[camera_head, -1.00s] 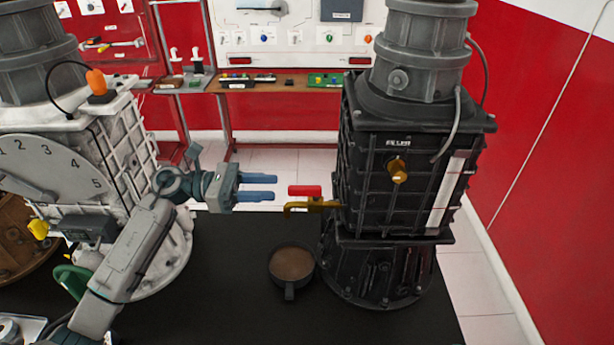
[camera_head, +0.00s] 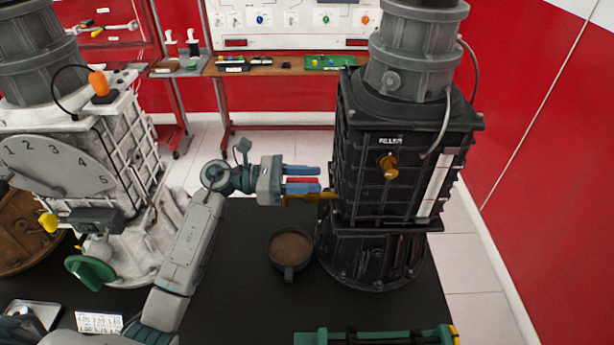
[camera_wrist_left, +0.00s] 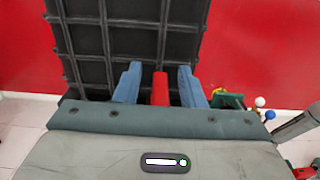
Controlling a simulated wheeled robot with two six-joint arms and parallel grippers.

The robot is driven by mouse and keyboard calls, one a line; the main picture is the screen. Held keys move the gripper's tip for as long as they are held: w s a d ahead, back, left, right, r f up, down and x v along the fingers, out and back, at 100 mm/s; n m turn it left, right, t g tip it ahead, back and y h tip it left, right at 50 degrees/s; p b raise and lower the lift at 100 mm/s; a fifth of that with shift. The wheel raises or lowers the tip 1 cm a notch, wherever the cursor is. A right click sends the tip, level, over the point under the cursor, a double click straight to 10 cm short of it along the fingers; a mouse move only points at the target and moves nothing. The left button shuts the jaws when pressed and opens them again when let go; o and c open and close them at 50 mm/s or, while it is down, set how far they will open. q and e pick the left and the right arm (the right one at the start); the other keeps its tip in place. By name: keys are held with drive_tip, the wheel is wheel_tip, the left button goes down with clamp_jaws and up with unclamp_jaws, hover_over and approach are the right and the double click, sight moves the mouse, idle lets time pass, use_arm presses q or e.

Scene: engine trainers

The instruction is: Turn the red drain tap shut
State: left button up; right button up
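The red drain tap handle (camera_head: 302,180) sits on a brass tap (camera_head: 328,196) low on the left side of the black engine casing (camera_head: 362,170). My left gripper (camera_head: 319,179) is at the tap, with one blue finger on each side of the red handle. In the left wrist view the red handle (camera_wrist_left: 160,88) stands between the two fingers (camera_wrist_left: 160,68), with a gap on both sides, so the gripper is open. The fingers partly hide the handle and tap in the head view. My right gripper is not in view.
A mug of brown liquid (camera_head: 290,247) stands on the black table (camera_head: 235,285) below the tap. A white engine with a dial (camera_head: 55,165) and green handle (camera_head: 90,272) stands left. A green object (camera_head: 375,338) lies at the bottom edge. The table left of the mug is clear.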

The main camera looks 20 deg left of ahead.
use_arm(q)
clamp_jaws()
